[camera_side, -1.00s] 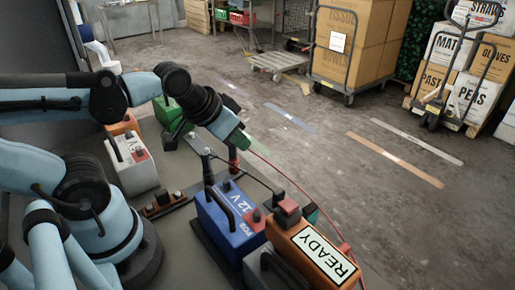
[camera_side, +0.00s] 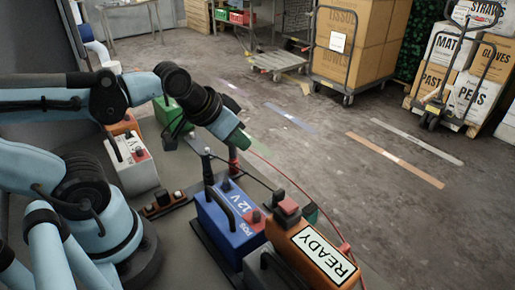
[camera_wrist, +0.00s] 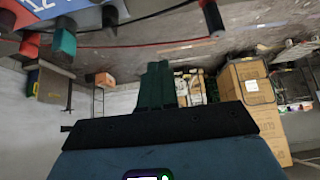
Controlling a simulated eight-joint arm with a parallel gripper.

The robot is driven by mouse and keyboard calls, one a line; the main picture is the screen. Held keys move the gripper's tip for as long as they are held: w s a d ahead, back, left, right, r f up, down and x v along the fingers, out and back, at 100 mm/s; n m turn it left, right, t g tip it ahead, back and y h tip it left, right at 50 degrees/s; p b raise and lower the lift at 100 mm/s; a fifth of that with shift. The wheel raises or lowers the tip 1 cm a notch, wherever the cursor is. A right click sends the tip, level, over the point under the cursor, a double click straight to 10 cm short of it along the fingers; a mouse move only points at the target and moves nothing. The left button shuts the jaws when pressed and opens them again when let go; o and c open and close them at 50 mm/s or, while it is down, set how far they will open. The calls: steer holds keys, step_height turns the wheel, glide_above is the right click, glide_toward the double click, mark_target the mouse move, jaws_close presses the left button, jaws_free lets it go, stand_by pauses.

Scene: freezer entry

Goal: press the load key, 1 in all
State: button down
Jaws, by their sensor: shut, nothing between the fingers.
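The orange tester (camera_side: 283,241) stands at the front right of the bench in the side view, with a white panel reading READY (camera_side: 324,257). A raised red block (camera_side: 289,205) on a dark base sits on its upper end and looks like the load key. My gripper (camera_side: 243,139) is up and to the left of the tester, well apart from the red block. Its green fingers (camera_wrist: 157,84) show together and empty in the wrist view. I cannot make out the load key in the wrist view.
A blue 12 V battery (camera_side: 226,222) with a black handle stands beside the tester. A white battery (camera_side: 131,160) and a green one (camera_side: 168,112) are farther back. A red cable (camera_side: 290,183) runs past the bench edge.

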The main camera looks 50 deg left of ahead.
steer(key=d+r+m+h, duration=0.1)
steer(key=d+r+m, duration=0.65)
steer(key=d, duration=0.35)
step_height(320, 180, up, 9)
steer(key=m+h, duration=0.2)
steer(key=m, duration=0.4)
glide_above(286, 206)
steer(key=shift+r, duration=0.1)
steer(key=shift+f, duration=4.45)
steer(key=shift+f, duration=0.1)
steer(key=shift+f, duration=0.3)
